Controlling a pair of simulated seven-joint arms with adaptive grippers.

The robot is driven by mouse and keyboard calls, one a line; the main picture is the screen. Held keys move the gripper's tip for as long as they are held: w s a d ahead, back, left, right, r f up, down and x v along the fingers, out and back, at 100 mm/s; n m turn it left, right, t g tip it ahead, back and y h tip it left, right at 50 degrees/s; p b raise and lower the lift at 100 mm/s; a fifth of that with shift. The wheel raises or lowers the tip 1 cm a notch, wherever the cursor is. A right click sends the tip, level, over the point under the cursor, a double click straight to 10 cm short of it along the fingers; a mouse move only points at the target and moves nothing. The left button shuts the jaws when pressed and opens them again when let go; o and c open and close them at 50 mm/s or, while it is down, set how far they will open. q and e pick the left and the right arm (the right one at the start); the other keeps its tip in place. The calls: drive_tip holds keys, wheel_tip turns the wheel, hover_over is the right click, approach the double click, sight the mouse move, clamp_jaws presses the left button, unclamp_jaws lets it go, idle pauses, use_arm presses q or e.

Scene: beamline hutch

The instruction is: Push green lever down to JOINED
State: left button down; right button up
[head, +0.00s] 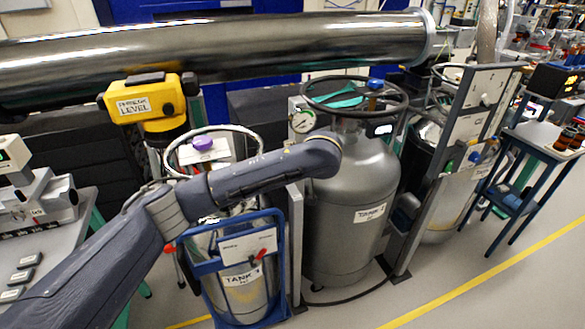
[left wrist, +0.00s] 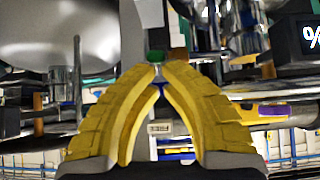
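In the left wrist view, a small green piece (left wrist: 156,56) shows just beyond my left fingertips; it may be the green lever's grip, but its shaft and position cannot be made out. My left gripper (left wrist: 161,70) has ridged yellow fingers whose tips come together just below this piece in the picture. I see nothing clearly held between them, and cannot tell whether they touch the green piece. A small pale label (left wrist: 160,128) shows between the fingers, too small to read. In the head view my left arm reaches in from the left to the large grey tank, and its gripper is hidden. My right gripper is not in view.
The grey tank (head: 345,240) with a ring handle (head: 354,112) stands at the centre. A smaller tank in a blue cart (head: 237,317) is to its left. A long metal pipe (head: 220,50) crosses above. A grey panel post (head: 482,95) stands right of the tank.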

use_arm(q)
drive_tip(key=shift+s, duration=0.1)
drive_tip(key=v, duration=1.1)
drive_tip(key=shift+s+d+r, duration=0.15)
drive_tip(key=shift+s+r, duration=0.1)
